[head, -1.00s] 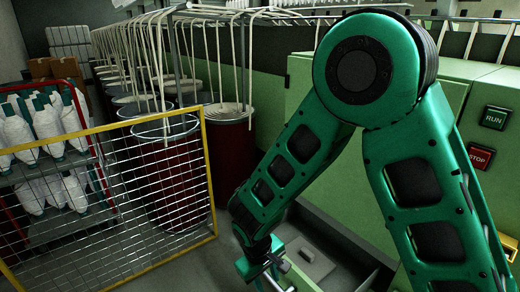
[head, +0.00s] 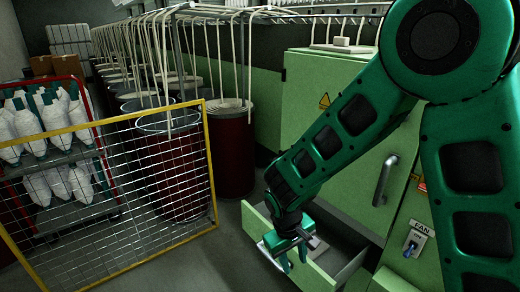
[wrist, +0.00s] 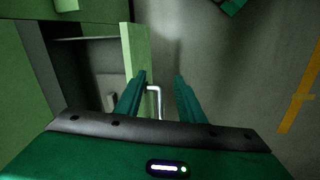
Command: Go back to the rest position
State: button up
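My gripper (head: 289,266) is at the lower middle of the head view, in front of the pulled-out drawer (head: 322,277) of the green cabinet. In the wrist view my gripper (wrist: 162,82) has its two green fingers apart. The drawer's bent metal handle (wrist: 157,99) shows between the fingers, and the drawer front (wrist: 136,62) lies just left of them. I cannot tell whether a finger touches the handle. My arm is bent, with its elbow high at the upper right.
A yellow-framed mesh fence (head: 212,165) stands to the left, before dark red cans (head: 233,150) and a bobbin rack (head: 75,85). The green cabinet (head: 310,100) has a door handle (head: 385,180) and a FAN switch (head: 412,245). Grey floor (head: 215,255) is open between fence and drawer.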

jog(key=s+d+r+m+g, duration=0.1)
jog(key=s+d+r+m, duration=0.15)
jog(key=d+r, duration=0.55)
jog(key=s+d+r+m, duration=0.1)
jog(key=d+r+m, duration=0.2)
jog(key=d, duration=0.9)
jog(key=s+d+r+m+y, duration=0.1)
jog(key=s+d+r+m, duration=0.2)
jog(key=s, duration=0.6)
jog(key=s+d+r+m+y, duration=0.1)
jog(key=s+d+r+m, duration=0.2)
jog(key=s+d, duration=0.5)
jog(key=shift+s+r, duration=0.55)
jog(key=shift+s, duration=0.05)
jog(key=shift+w+f, duration=0.25)
jog(key=shift+w, duration=0.4)
